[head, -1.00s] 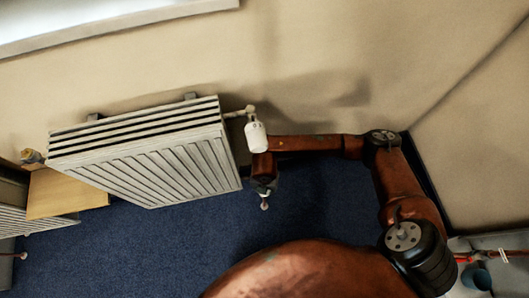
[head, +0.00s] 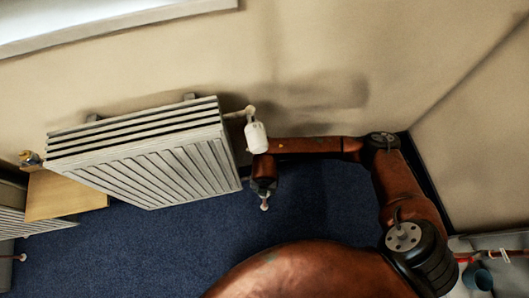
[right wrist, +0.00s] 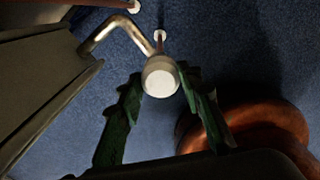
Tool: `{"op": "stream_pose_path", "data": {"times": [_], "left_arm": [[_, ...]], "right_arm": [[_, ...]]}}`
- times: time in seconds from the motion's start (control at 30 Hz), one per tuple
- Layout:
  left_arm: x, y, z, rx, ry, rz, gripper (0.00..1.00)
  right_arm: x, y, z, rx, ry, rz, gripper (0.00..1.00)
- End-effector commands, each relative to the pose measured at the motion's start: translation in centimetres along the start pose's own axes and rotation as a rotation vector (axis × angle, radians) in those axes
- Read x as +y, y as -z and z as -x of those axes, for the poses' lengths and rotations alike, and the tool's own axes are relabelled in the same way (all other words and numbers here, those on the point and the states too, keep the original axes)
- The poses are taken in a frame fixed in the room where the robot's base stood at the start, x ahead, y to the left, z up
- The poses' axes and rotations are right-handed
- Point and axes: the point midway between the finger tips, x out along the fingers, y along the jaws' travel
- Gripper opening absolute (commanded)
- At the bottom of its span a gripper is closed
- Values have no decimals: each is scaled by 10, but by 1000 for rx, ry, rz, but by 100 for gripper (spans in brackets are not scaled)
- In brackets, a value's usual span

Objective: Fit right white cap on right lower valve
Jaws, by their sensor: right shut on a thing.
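The white cap (right wrist: 161,77) is between the green fingers of my right gripper (right wrist: 161,84) in the right wrist view, with its round face toward the camera. My right gripper is shut on it. A bent metal pipe (right wrist: 112,28) runs from the radiator to just behind the cap. The right lower valve is hidden behind the cap there, so I cannot tell whether the cap is seated on it. My left gripper is not in view.
The white radiator (head: 150,165) hangs on the beige wall. A white upper valve head (head: 256,137) sits at its top right corner, close to my right forearm. A wooden cabinet (head: 62,195) stands at the left. The blue carpet (head: 190,240) is clear below.

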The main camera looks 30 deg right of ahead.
Motion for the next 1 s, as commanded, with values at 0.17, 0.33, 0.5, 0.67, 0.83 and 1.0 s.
{"op": "stream_pose_path", "data": {"times": [0.17,0.33,0.5,0.67,0.83,1.0], "left_arm": [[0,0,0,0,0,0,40],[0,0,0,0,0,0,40],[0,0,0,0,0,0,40],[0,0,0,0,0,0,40],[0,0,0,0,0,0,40],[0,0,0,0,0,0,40]], "right_arm": [[0,0,-1,0,0,0,42],[0,0,-1,0,0,0,53],[0,0,-1,0,0,0,54],[0,0,3,0,0,0,54],[0,-1,25,-1,-1,1,54],[0,-1,53,-2,-2,2,54]]}}
